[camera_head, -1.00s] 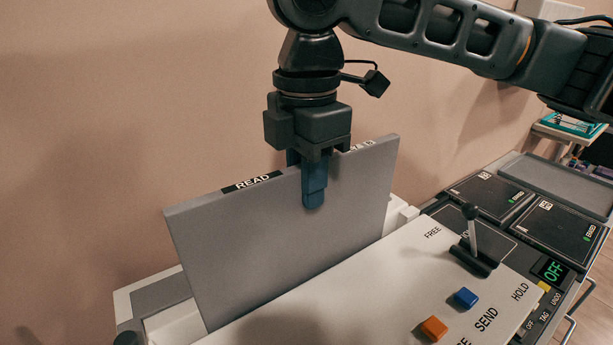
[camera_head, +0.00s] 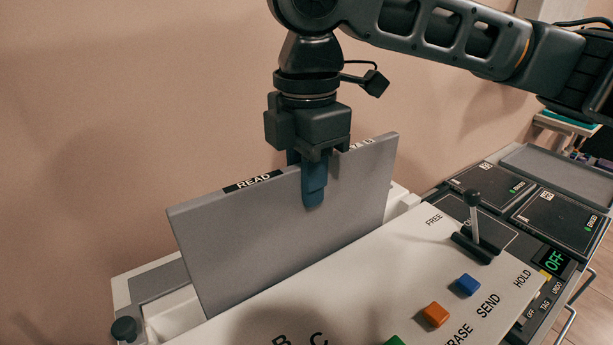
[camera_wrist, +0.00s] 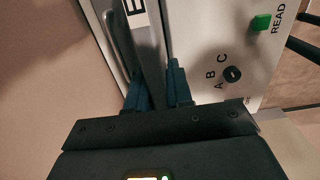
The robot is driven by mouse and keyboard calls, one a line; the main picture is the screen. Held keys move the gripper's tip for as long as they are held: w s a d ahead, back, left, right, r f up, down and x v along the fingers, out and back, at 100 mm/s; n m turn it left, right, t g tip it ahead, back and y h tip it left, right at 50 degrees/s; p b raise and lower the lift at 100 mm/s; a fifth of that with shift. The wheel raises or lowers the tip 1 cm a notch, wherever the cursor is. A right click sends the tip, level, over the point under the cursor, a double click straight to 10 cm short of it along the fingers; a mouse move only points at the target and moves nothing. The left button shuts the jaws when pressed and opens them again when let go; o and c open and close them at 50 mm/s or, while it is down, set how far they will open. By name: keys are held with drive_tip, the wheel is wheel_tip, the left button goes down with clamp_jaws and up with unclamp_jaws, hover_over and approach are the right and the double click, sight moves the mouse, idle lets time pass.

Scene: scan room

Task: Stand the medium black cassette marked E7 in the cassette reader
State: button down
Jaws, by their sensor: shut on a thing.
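A large flat grey cassette (camera_head: 260,240) hangs upright from my gripper (camera_head: 312,185). Its blue fingers are shut on the top edge, near the middle. Labels sit on this edge, one reading READ; in the wrist view one letter like E shows on the cassette (camera_wrist: 147,55) between my fingers (camera_wrist: 158,88). I cannot read an E7 mark, and the face looks grey rather than black. The cassette stands over the white reader housing (camera_head: 122,291) behind the sloped panel. Its lower edge is hidden there, so I cannot tell whether it is seated.
The white sloped panel (camera_head: 400,270) carries a lever (camera_head: 474,215), an orange button (camera_head: 435,314) and a blue button (camera_head: 467,285). Black cassettes (camera_head: 560,220) lie flat at the right beside a grey tray (camera_head: 560,174). The wall is close behind.

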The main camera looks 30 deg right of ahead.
drive_tip(key=c, duration=0.9)
unclamp_jaws()
drive_tip(key=shift+c, duration=0.2)
drive_tip(key=shift+r, duration=3.95)
wheel_tip(320, 180, up, 6)
drive_tip(key=p, duration=0.6)
